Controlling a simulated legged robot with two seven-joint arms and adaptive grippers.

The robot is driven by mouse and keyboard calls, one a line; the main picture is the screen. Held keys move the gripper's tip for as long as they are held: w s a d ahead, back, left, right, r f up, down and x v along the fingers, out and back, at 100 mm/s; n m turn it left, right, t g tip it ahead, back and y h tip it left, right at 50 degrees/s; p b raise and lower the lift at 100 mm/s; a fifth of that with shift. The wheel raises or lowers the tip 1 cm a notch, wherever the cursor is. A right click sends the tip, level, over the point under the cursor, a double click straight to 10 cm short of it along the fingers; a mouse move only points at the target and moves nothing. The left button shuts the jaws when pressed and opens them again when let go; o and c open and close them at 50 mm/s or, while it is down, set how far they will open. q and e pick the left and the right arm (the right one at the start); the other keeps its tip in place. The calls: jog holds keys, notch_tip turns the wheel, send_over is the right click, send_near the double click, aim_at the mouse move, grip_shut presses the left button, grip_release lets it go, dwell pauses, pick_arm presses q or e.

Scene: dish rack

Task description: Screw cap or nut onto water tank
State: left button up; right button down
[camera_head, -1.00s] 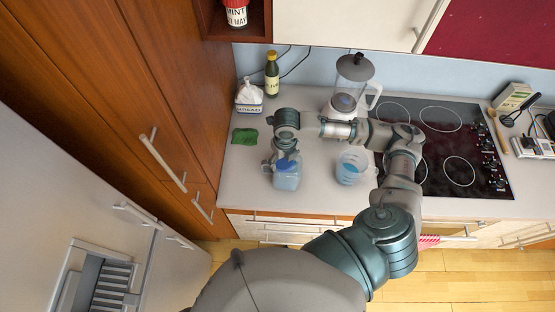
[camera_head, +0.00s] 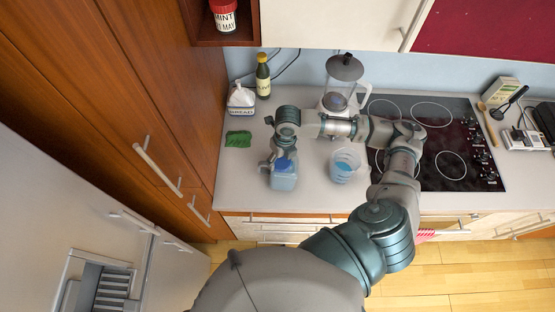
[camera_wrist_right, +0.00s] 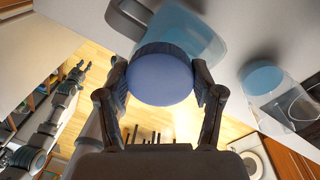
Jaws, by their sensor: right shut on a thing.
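The water tank (camera_head: 284,182) is a clear, light-blue container on the counter near its front edge. A blue cap (camera_head: 284,165) is at its top in the head view. In the right wrist view the round blue cap (camera_wrist_right: 162,78) sits between the two fingers of my right gripper (camera_wrist_right: 162,92), which is shut on it. The tank (camera_wrist_right: 190,32) shows just behind the cap there; whether the cap is seated on the neck cannot be told. My left gripper (camera_wrist_right: 74,72) shows small at the left of the wrist view, apart from the tank; its finger state is unclear.
The hob (camera_head: 450,140) lies right. Tall wooden cupboards border the left.

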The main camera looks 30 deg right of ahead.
jog(key=shift+s+d+f, duration=0.25)
jog(key=shift+s+f, duration=0.05)
jog(key=shift+f, duration=0.05)
jog(key=shift+w+a+f, duration=0.15)
jog(key=shift+a+f, duration=0.05)
jog(key=shift+a, duration=0.05)
pick_arm(q)
jog(key=shift+d+f, duration=0.15)
pick_arm(e)
jog(key=shift+a, duration=0.1)
jog(key=shift+r, duration=0.2)
pick_arm(q)
jog(key=shift+s+d, duration=0.1)
jog(key=shift+d, duration=0.05)
pick_arm(e)
jog(key=shift+d, duration=0.25)
jog(key=shift+w+a, duration=0.1)
jog(key=shift+a, duration=0.1)
jog(key=shift+w+a+r, duration=0.15)
jog(key=shift+w+r, duration=0.05)
jog(key=shift+w, duration=0.05)
pick_arm(q)
jog(key=shift+d, duration=0.1)
jog(key=shift+d+r, duration=0.2)
jog(key=shift+d, duration=0.05)
pick_arm(e)
jog(key=shift+w+d, duration=0.1)
jog(key=shift+d, duration=0.1)
